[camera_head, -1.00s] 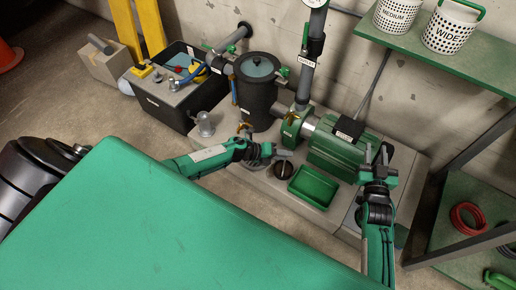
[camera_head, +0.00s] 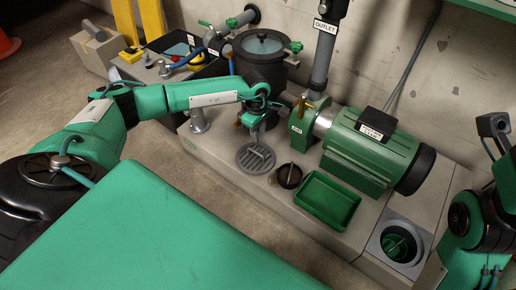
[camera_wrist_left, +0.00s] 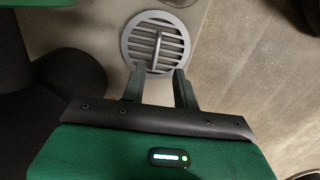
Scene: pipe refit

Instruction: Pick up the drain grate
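The drain grate (camera_head: 255,159) is a round grey slotted disc with a raised bar handle across it. It lies flat on the pale plinth, left of a dark round cap. My left gripper (camera_head: 258,124) is just above and behind it in the head view. In the left wrist view the grate (camera_wrist_left: 154,43) lies ahead of my left gripper (camera_wrist_left: 158,84), whose two fingers are apart with nothing between them. The grate's bar lines up roughly with the gap.
A dark round cap (camera_head: 288,176) and a green tray (camera_head: 327,200) lie right of the grate. A round opening with a green insert (camera_head: 398,245) is at the plinth's right end. A green pump (camera_head: 371,150) and a black pot (camera_head: 262,60) stand behind.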

